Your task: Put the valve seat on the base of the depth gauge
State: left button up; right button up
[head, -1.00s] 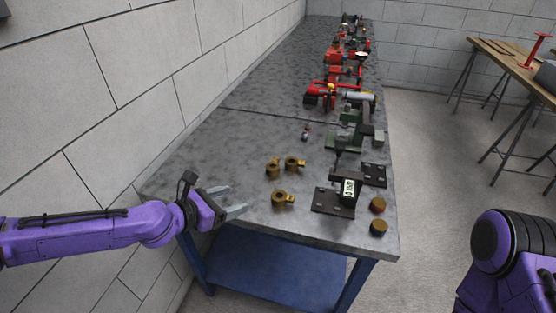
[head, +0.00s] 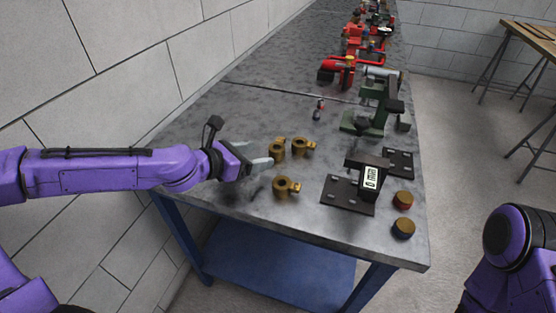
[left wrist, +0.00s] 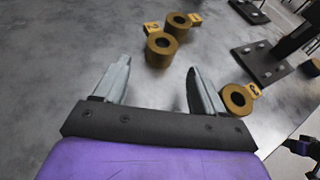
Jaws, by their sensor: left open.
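Three brass ring-shaped valve seats with numbered tags lie on the grey bench: one nearest my gripper (head: 277,152), one behind it (head: 300,148), and one nearer the front (head: 282,188). All three show in the left wrist view: a near one (left wrist: 160,51), a farther one (left wrist: 177,27) and one at right (left wrist: 237,99). The black depth gauge (head: 371,178) has a white display reading in mm and a slotted base (head: 338,195). My left gripper (head: 258,154) is open and empty, its fingers pointing toward the nearest seat. My right gripper is out of view.
Two round brown-topped pieces (head: 403,228) (head: 403,199) stand at the bench's right edge. A wall runs along the left. The bench's left front is clear.

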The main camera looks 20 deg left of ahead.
aim_at(271, 150)
pick_arm(q)
jog(key=shift+w+d+f, duration=0.2)
jog(key=shift+w+d, duration=0.05)
jog(key=shift+w, duration=0.05)
jog(key=b+x, duration=0.2)
jog(key=x, duration=0.2)
jog(key=shift+w, duration=0.1)
jog(key=shift+w+d, duration=0.2)
jog(key=shift+w, duration=0.1)
jog(key=shift+r, duration=0.1)
jog(key=shift+c, duration=1.2)
grip_shut()
